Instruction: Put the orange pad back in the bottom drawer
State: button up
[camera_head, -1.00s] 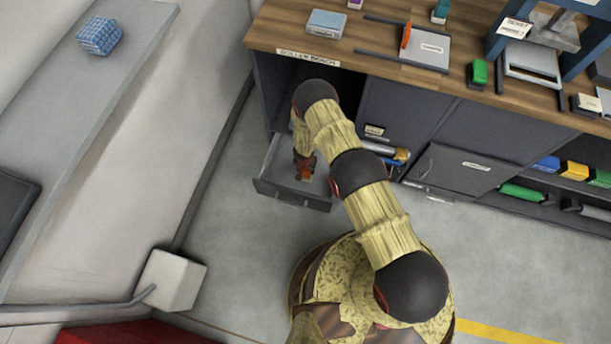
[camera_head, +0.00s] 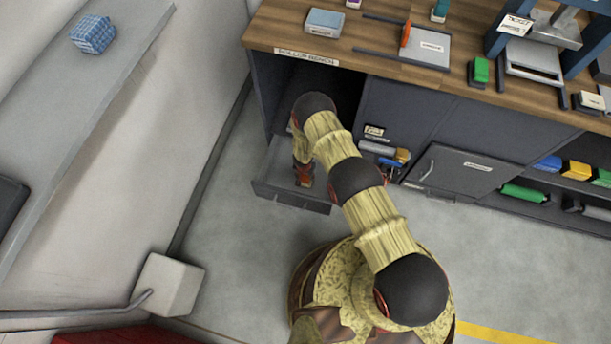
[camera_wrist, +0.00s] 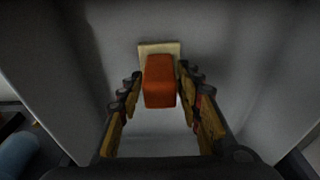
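The orange pad (camera_wrist: 160,82) is a block with a cream plate (camera_wrist: 158,47) at its far end in the wrist view. It lies between the two fingers of my gripper (camera_wrist: 159,84). The fingers stand close along both sides, and I cannot tell whether they touch it. In the head view my gripper (camera_head: 303,174) points down into the open bottom drawer (camera_head: 285,196) at the left end of the bench. A bit of orange shows at its tips there. The pad's underside is hidden.
The wooden bench top (camera_head: 385,25) is above and behind the drawer. A grey cabinet door (camera_head: 460,168) and a shelf with coloured rolls lie to the right. A blue checked block (camera_head: 93,35) sits on the left ledge. Open floor lies left of my base.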

jog(key=shift+o, duration=1.1)
